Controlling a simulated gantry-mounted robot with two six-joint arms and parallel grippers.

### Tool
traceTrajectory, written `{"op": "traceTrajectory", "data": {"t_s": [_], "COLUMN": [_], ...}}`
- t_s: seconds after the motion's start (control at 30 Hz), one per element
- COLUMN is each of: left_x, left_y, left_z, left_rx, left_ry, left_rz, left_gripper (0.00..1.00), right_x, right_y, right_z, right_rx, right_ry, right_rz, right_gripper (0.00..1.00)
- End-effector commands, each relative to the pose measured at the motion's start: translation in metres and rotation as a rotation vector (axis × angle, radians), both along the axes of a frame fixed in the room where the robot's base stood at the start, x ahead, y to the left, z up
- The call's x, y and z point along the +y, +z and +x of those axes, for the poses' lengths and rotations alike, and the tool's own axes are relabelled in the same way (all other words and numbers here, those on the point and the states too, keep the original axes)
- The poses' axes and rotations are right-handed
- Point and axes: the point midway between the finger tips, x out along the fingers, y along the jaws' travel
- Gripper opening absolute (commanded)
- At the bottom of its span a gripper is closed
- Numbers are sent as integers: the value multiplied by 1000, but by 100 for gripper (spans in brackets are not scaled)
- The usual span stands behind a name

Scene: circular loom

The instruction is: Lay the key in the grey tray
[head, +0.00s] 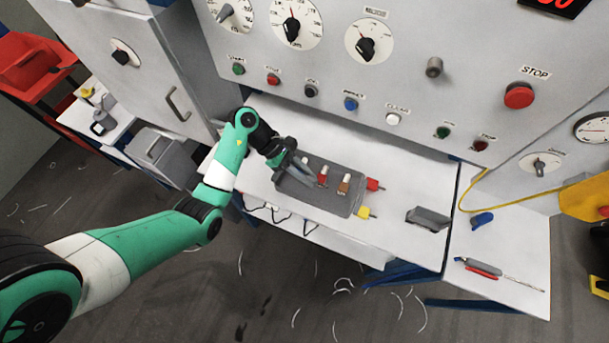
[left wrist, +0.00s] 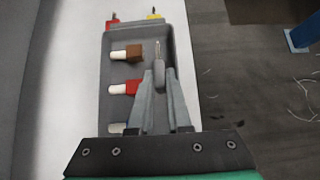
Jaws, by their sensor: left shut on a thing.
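The grey tray (head: 300,197) lies on the white bench below the control panel. It also shows in the left wrist view (left wrist: 177,38), with several white-ended red and brown pieces in it. My left gripper (head: 312,178) reaches over the tray from the left. In the left wrist view, its fingers (left wrist: 158,85) are closed on a small grey key (left wrist: 158,58), whose thin end points away from the gripper. The key appears above the right half of the tray, beside the brown piece (left wrist: 136,52). I cannot tell whether it touches the tray floor. My right gripper is not in view.
Red (head: 373,185) and yellow (head: 364,212) plugs sit at the tray's right end. A dark grey holder (head: 428,218) stands farther right on the bench. The panel with buttons and dials rises behind. The bench between tray and holder is mostly clear.

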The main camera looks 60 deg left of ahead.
Motion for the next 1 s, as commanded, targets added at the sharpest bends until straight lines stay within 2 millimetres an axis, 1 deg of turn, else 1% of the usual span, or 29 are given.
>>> {"op": "traceTrajectory", "data": {"t_s": [0.13, 0.27, 0.37, 0.6, 0.8, 0.9, 1.0], "left_x": [0, 0, 0, 0, 0, 0, 0], "left_y": [0, -7, -17, -50, -74, -80, -81], "left_z": [0, 0, -1, -1, 0, 0, 0], "left_rx": [0, 1, 1, 1, 0, 0, 0], "left_ry": [1, 1, 1, 1, 1, 1, 1], "left_rz": [0, 0, 0, 0, 0, 0, 0], "left_gripper": [0, 0, 0, 0, 0, 0, 0], "right_x": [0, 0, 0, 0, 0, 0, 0], "right_y": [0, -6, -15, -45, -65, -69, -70], "right_z": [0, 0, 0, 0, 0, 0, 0], "right_rx": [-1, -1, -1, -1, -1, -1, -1], "right_ry": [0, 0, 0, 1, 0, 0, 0], "right_rz": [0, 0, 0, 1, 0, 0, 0], "right_gripper": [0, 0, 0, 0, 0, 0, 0]}}
